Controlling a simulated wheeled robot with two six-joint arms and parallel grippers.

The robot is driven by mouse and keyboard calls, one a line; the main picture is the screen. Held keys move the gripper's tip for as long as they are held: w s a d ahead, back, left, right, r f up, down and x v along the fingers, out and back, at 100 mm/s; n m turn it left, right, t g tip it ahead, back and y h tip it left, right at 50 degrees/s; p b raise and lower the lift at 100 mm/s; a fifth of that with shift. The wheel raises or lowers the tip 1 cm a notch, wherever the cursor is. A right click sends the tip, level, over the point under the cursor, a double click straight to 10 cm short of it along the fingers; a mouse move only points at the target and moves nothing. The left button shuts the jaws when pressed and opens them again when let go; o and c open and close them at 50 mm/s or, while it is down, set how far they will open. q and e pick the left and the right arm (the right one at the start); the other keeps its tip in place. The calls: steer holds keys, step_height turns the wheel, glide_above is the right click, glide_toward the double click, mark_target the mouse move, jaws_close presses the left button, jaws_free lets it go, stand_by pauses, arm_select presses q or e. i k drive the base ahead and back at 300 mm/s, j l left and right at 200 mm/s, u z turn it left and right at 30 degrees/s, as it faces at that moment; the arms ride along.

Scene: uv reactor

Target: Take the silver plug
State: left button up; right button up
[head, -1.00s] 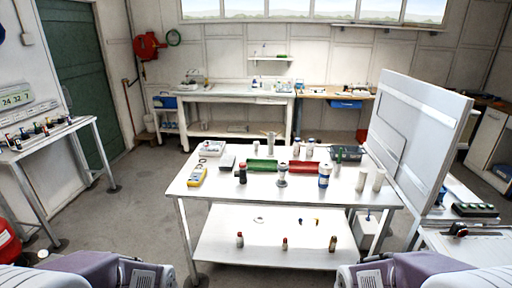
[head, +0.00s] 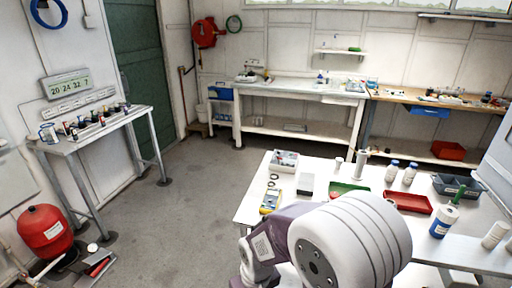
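I cannot pick out a silver plug for certain at this size. An upright grey metallic cylinder (head: 361,164) stands near the back edge of the white table (head: 252,205); whether it is the plug I cannot tell. Small dark rings (head: 272,181) lie at the table's left end. Small upright items with dark and coloured tops (head: 92,119) stand on the left side bench, too small to tell apart. A white and purple arm link of mine covers the front of the table and hides what is behind it. Neither gripper shows.
A red tank (head: 44,231) stands at left. The floor between side bench and table is clear.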

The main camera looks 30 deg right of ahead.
mark_target(338, 161)
steer(key=i+j+u, duration=0.2)
steer(key=i+u, duration=0.15)
steer(key=i, duration=0.3)
steer(key=i+u, duration=0.4)
steer(key=i, duration=0.25)
steer(key=i+l+z, duration=0.15)
steer(key=i+z, duration=1)
steer(key=i+j+z, duration=0.35)
steer(key=i+l+z, duration=0.35)
steer(key=i, duration=0.5)
steer(key=i+z, duration=0.3)
steer(key=i, duration=0.55)
steer(key=i+j+z, duration=0.2)
steer(key=i+z, duration=0.15)
steer(key=i, duration=0.45)
steer(key=i+l+z, duration=0.2)
steer(key=z, duration=0.25)
steer(key=i+z, duration=0.8)
steer(key=z, duration=0.15)
steer(key=i+j+z, duration=0.15)
steer(key=i+z, duration=0.15)
steer(key=z, duration=0.15)
steer(key=i+j+z, duration=0.3)
steer(key=z, duration=0.15)
